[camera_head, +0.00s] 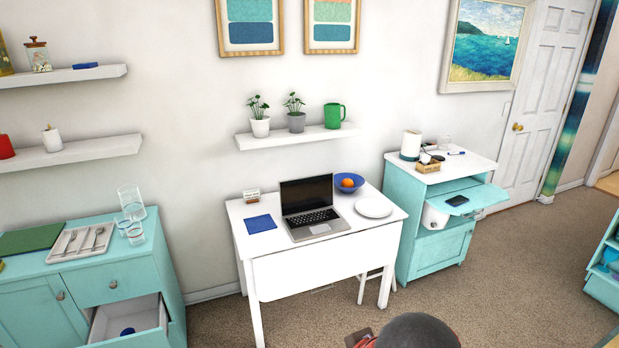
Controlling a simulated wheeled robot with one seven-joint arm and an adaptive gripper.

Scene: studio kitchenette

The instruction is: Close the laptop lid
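The laptop (311,207) stands open on the white table (349,262), below the wall shelf. Its dark screen is raised and leans back a little, and its keyboard faces the room. My gripper is not in view. A dark rounded shape with reddish parts shows at the bottom edge, but no fingertips can be made out there.
On the table, a blue cloth (260,224) lies left of the laptop; a white plate (373,207) and a blue bowl (349,184) with orange fruit are at right. A teal cabinet's open drawer (129,322) juts out at left. Carpet in front of the table looks clear.

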